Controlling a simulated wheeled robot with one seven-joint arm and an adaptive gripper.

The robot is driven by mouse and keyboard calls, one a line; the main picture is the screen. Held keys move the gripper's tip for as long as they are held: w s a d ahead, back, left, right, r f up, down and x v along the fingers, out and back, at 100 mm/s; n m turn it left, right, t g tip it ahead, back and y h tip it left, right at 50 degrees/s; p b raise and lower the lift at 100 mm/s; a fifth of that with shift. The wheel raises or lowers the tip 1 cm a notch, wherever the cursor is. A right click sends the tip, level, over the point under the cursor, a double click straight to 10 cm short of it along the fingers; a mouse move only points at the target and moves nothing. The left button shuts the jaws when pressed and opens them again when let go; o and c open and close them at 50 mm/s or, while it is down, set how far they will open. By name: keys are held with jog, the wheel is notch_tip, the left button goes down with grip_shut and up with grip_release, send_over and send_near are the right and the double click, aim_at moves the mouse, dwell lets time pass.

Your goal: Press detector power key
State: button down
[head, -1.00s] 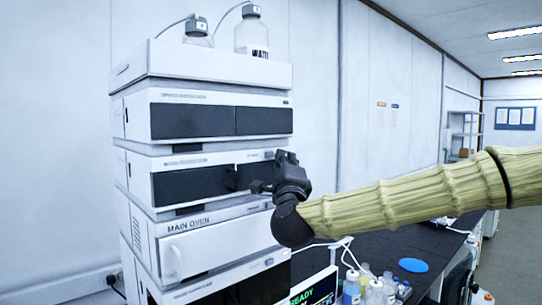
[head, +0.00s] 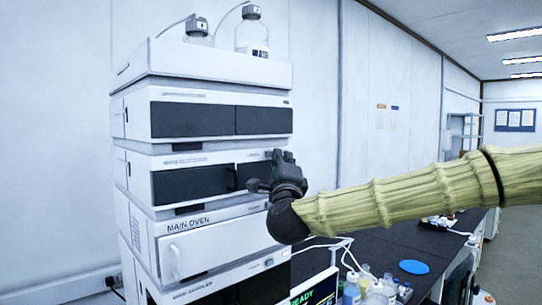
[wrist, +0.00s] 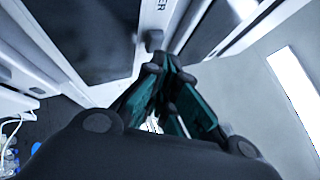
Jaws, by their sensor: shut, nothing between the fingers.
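A tall stack of white instrument modules stands at the left in the head view. In the wrist view a small dark grey key (wrist: 154,41) sticks out of a white strip, beside lettering that ends in "ER". My gripper's fingertips (wrist: 165,64) are shut and empty, just below the key in that picture. I cannot tell whether they touch it. In the head view the gripper largely hides that corner.
Bottles, one a clear bottle (head: 252,36), stand in the stack's top tray (head: 210,68). The module labelled MAIN OVEN (head: 215,248) is below. A black bench (head: 455,236) with small bottles and a blue disc (head: 414,267) lies behind and below my arm.

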jog(key=shift+w+a, duration=0.3)
dwell(0.6)
jog(key=shift+s+d+b, duration=0.1)
jog(key=shift+b, duration=0.2)
jog(key=shift+s+d+b, duration=0.5)
jog(key=shift+s+d, duration=0.1)
jog(key=shift+d, duration=0.05)
jog(key=s+d+b, duration=0.3)
jog(key=s+d, duration=0.1)
jog(key=shift+s, duration=0.15)
dwell(0.5)
jog(key=shift+d, duration=0.1)
dwell(1.1)
